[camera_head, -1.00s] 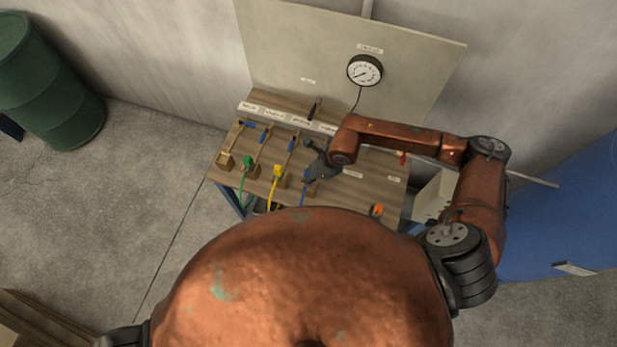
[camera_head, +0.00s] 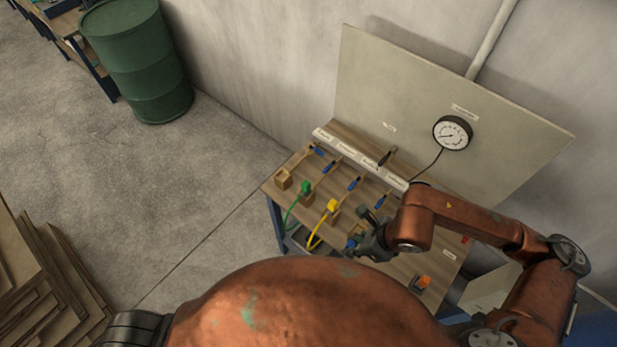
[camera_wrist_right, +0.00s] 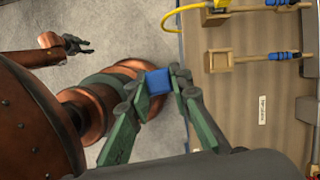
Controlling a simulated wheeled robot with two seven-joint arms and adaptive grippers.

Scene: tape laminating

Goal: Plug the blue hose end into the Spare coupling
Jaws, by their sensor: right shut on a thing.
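My right gripper (camera_head: 364,244) is shut on the blue hose end (camera_wrist_right: 158,82), near the front edge of the wooden bench top. In the right wrist view the blue piece sits between the green fingertips, apart from the boards. An empty wooden holder (camera_wrist_right: 217,62) with a blue-handled valve stands to its right. Another wooden holder (camera_head: 283,178) at the bench's left end has no hose. The labels are too small to read, so I cannot tell which coupling is Spare. My left gripper (camera_wrist_right: 78,44) shows small in the wrist view, fingers apart and empty.
A green hose plug (camera_head: 306,187) and a yellow hose plug (camera_head: 332,206) sit in neighbouring holders. An orange piece (camera_head: 423,283) lies at the bench's right. A gauge (camera_head: 452,133) hangs on the upright panel. A green drum (camera_head: 140,60) and stacked boards (camera_head: 40,270) stand left.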

